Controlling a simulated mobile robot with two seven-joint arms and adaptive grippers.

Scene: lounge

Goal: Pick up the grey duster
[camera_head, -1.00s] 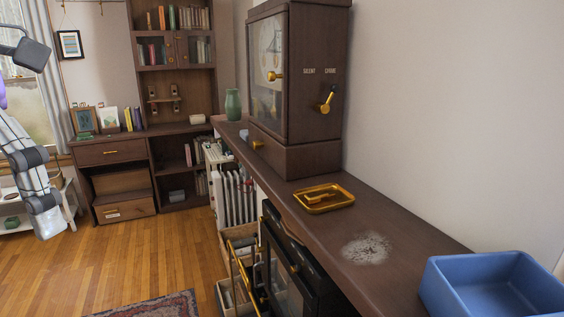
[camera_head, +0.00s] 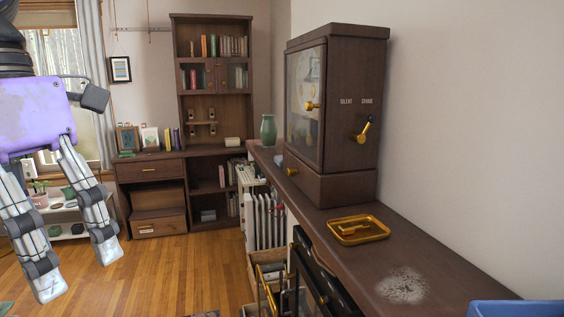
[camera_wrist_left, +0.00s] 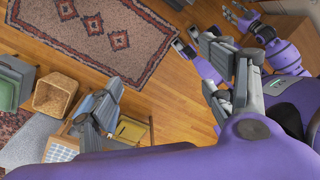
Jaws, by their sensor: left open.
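I cannot make out a grey duster in either view. My left gripper (camera_head: 78,272) hangs at the left of the head view, its two grey-white fingers apart and pointing down. Nothing shows between them. In the left wrist view, grey finger parts and purple arm parts show above the floor. A purple and grey part of my body at the upper right may be my other arm, but its jaw state is unclear. A pale dusty patch (camera_head: 402,286) lies on the dark wooden shelf top (camera_head: 340,262).
A gold tray (camera_head: 358,230) and a dark clock cabinet (camera_head: 335,115) stand on the shelf top, with a blue bin (camera_head: 515,308) at the near right. A green vase (camera_head: 268,130) stands farther back. A patterned rug (camera_wrist_left: 105,35) and a wicker basket (camera_wrist_left: 55,92) are below. Wooden floor is open.

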